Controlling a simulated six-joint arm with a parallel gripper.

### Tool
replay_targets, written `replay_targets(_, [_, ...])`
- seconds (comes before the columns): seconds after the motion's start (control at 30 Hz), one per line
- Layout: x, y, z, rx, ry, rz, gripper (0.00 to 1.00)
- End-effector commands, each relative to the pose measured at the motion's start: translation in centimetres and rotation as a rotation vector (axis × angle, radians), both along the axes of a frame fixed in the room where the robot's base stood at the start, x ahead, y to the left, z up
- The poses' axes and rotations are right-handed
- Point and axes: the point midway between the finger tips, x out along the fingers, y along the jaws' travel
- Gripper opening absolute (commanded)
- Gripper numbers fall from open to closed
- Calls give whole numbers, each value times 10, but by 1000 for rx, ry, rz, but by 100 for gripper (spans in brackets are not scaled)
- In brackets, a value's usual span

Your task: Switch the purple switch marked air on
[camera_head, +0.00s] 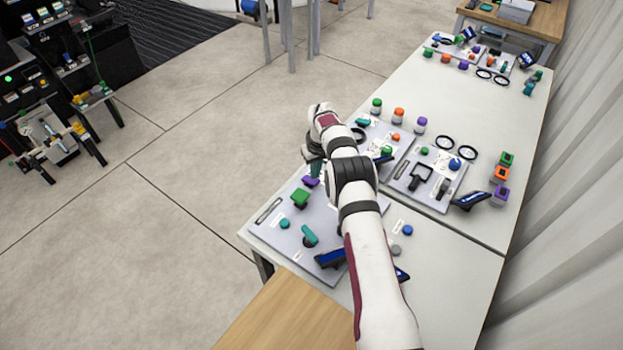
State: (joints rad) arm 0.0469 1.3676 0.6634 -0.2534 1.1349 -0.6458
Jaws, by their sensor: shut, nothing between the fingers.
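A small purple piece (311,182), which looks like the purple switch, sits on the nearer grey panel (272,228) on the white table. Its air marking cannot be read, and I cannot tell its position. My gripper (315,168) is at the end of my white arm, just above and beside the purple piece in the picture. The gripper is small, dark and partly hidden by my wrist. Its jaws are shut and empty. I cannot tell whether it touches the purple piece.
The same panel carries a green block (300,198), a teal lever (310,235) and a blue-topped display (331,258). My arm covers its right part. Another panel (405,180) stands behind, with green, orange and purple knobs (420,124) nearby. Open floor lies left.

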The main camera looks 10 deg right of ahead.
Motion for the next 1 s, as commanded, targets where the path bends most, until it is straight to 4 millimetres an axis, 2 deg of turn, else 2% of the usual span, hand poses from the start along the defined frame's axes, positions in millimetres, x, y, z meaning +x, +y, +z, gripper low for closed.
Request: replay_targets(1.0, [0,0,-11,0,0,0,0])
